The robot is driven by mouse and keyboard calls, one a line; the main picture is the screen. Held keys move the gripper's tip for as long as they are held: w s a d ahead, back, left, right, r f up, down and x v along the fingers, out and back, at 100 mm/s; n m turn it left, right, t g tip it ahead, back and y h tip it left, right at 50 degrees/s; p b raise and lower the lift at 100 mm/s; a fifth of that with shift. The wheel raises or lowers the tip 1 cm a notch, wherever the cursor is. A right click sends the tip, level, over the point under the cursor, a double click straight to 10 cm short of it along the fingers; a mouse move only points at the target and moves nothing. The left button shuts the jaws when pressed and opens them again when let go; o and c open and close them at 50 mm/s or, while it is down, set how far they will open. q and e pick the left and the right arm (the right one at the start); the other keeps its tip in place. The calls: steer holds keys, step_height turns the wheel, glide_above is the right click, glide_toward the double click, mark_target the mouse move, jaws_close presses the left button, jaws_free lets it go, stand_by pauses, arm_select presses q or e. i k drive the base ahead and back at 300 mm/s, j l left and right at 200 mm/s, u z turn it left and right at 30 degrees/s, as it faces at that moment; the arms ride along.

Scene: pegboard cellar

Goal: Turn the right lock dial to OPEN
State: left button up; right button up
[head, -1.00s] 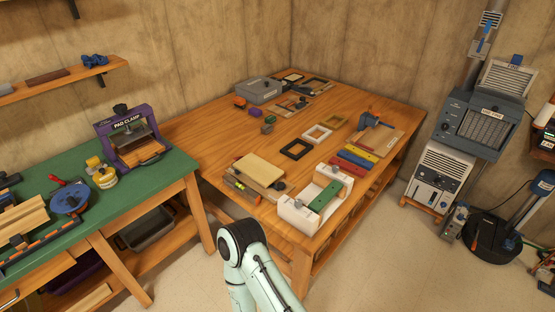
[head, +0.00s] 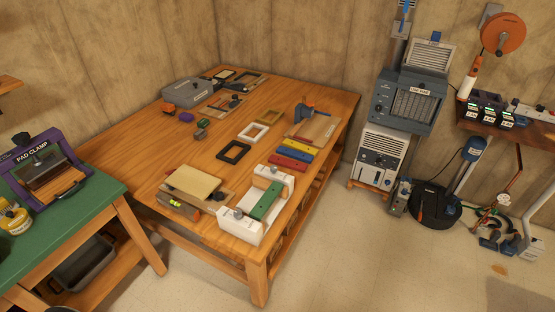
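No dial with a readable OPEN mark shows, so I cannot tell which part is the right lock dial. A white U-shaped fixture (head: 239,228) stands at the near corner of the wooden table (head: 185,144), with a green bar (head: 265,202) lying across it. Small dark round parts show on its end blocks, too small to identify. A purple pad clamp (head: 42,167) stands on the green bench at the left. Neither of my grippers is in view.
Red, blue and yellow bars (head: 289,153) and several frames lie on the table. A grey heater-like unit (head: 405,103) stands on a white one (head: 381,157) to the right. The floor (head: 340,245) in front is clear. A shelf (head: 505,124) is at the far right.

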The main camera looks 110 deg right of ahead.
mark_target(273, 169)
steer(key=k+l, duration=2.2)
steer(key=k, duration=0.1)
